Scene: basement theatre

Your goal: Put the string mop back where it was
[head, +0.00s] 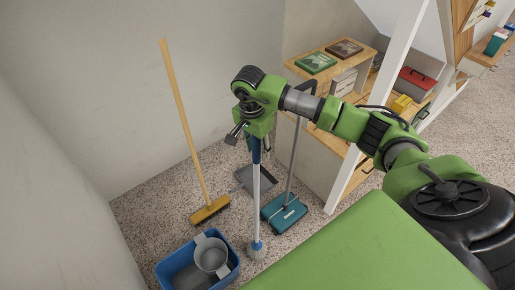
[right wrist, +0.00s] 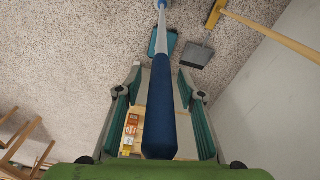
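The string mop (head: 256,205) stands upright on the speckled carpet, with a white pole, a blue grip and a small pale head at the floor. My right gripper (head: 251,140) is at the top of the mop, pointing down. In the right wrist view the mop's blue grip (right wrist: 160,115) runs between the two fingers of my right gripper (right wrist: 160,72). A gap shows on each side of the grip, so the fingers are open around it. My left gripper is not in view.
A blue bucket (head: 173,268) with a grey wringer (head: 211,257) stands left of the mop. A broom (head: 183,122) leans on the wall behind. A grey dustpan (head: 257,180) and a teal carpet sweeper (head: 282,214) are close by. A wooden shelf unit (head: 318,143) stands right.

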